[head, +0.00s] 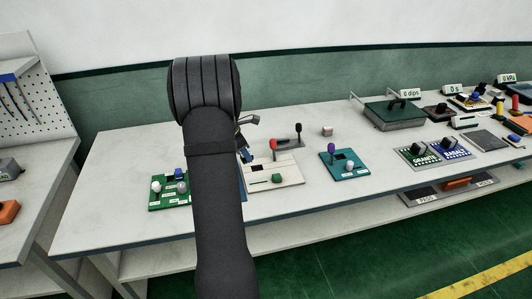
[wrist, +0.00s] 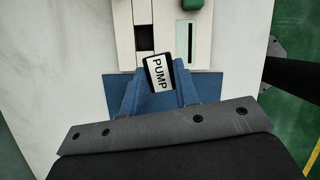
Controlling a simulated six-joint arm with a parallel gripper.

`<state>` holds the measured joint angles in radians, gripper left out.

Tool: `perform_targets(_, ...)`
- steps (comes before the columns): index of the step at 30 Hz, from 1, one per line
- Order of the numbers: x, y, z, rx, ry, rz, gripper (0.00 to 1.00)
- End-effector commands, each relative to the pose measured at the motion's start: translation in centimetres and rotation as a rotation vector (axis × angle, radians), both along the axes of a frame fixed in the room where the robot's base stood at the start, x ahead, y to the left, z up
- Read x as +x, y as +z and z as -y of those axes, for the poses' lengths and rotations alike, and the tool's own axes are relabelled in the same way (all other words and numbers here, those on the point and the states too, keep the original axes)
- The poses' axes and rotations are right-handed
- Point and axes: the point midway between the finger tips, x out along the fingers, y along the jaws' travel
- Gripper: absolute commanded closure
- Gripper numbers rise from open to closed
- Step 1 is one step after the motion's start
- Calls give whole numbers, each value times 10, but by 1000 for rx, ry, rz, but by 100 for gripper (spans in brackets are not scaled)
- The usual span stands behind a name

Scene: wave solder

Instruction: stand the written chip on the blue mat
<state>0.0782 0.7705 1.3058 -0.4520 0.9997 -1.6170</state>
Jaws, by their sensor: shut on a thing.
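The written chip (wrist: 159,74), dark-edged with a white label reading "PUMP", is between the two blue fingers of my gripper (wrist: 157,82) in the wrist view. The gripper is shut on it, and the chip looks slightly tilted in the picture. The blue mat (wrist: 209,88) shows on both sides of the fingers, below the chip. I cannot tell whether the chip touches the mat.
A cream board (wrist: 204,50) with a dark square opening, a slot and a green knob adjoins the mat. In the head view a green board (head: 157,205) stands left of my arm, and a teal board (head: 333,176) stands further right. The bench front left is clear.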

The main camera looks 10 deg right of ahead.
Motion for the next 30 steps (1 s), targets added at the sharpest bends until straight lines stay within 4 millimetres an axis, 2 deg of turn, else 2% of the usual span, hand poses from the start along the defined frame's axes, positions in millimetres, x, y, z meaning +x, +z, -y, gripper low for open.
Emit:
perform_targets(1,4,-4,-21,0,35,-2,100)
perform_targets(3,8,-8,-43,0,71,-2,100)
perform_targets(6,11,-12,-65,0,106,-2,100)
perform_targets(9,12,-14,-77,0,126,-1,100)
perform_targets(23,12,-16,-81,0,131,0,100)
perform_targets(30,12,-29,-80,-1,131,-2,100)
